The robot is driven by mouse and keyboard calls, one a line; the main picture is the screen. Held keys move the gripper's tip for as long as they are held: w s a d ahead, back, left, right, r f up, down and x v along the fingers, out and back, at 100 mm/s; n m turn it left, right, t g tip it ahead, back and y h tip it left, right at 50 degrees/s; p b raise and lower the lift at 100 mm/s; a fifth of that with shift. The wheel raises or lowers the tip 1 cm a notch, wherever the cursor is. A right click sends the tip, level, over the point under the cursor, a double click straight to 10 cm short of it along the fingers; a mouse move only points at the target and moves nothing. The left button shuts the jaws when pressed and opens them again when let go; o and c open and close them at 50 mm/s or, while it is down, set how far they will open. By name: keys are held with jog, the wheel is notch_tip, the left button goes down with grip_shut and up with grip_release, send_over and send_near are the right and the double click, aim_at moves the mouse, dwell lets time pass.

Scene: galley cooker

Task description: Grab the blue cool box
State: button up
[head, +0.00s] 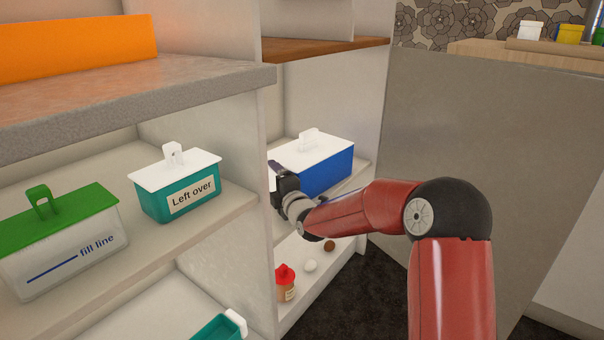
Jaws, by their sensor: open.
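The blue cool box (327,174) has a white lid with a white handle (309,140) on top. It stands upright on the middle shelf of the right-hand cabinet section. My gripper (276,172) is at the box's left front, near the edge of the dividing panel. The gripper is open, and its fingers are small and partly hidden in this view. I cannot tell whether it touches the box. My red arm reaches in from the lower right and covers part of the shelf edge below the box.
A white dividing panel (255,130) stands just left of my gripper. Left of it are a teal "Left over" box (178,192) and a green-lidded clear box (68,250). A red-capped bottle (285,284) stands on the shelf below. A grey panel (470,160) rises at right.

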jog(key=shift+c, duration=0.2)
jog(key=c, duration=0.9)
jog(key=shift+c, duration=0.2)
